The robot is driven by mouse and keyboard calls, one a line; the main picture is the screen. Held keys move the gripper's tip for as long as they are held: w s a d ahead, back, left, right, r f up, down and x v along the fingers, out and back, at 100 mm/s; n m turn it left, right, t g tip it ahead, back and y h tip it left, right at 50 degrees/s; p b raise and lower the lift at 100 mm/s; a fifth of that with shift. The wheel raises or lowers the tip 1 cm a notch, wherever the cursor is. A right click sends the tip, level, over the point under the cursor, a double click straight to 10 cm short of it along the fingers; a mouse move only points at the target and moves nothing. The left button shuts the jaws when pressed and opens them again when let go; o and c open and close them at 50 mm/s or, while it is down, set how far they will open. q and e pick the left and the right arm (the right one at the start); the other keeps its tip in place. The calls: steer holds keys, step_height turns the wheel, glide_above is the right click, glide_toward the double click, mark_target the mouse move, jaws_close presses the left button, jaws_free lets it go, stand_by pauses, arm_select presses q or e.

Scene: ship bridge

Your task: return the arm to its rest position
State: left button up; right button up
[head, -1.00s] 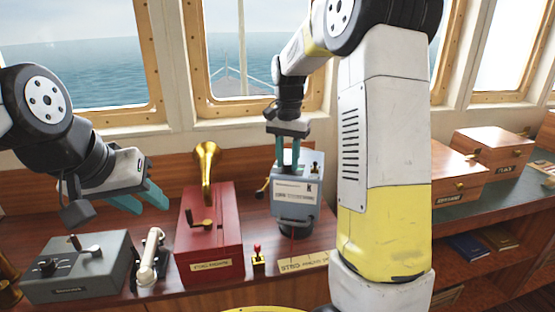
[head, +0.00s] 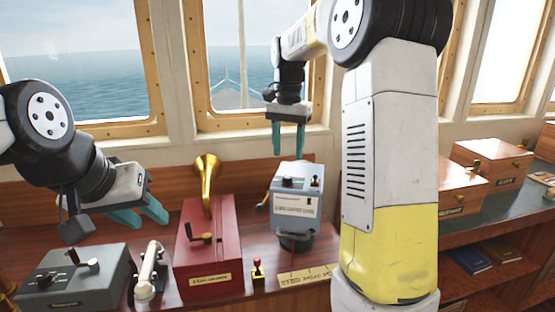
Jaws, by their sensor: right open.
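My right arm comes in from the upper right, and its gripper (head: 288,137) hangs down with its two teal fingers apart and empty. It is above and apart from a blue-grey control box (head: 297,208) that has a knob and a small lever on top. My left gripper (head: 141,214) is at the left, above the console, with its teal fingers apart and nothing seen between them. It is above a grey box and a white handset.
A grey box with a lever (head: 75,281), a white handset (head: 150,270), a red box (head: 213,255) with a brass horn (head: 207,175) and a small red-knobbed lever (head: 257,272) stand on the console. Wooden boxes (head: 490,160) stand at the right. Windows are behind.

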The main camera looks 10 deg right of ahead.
steer(key=shift+r, duration=0.15)
steer(key=shift+s+r, duration=0.2)
steer(key=shift+s, duration=0.15)
steer(key=s+a+f+n+t+y, duration=0.1)
steer(key=s+n+t, duration=0.5)
steer(key=s, duration=1.7)
steer(key=shift+s+a+n+y, duration=0.4)
steer(key=shift+a+n+y, duration=0.25)
steer(key=shift+n, duration=0.15)
steer(key=shift+d, duration=0.1)
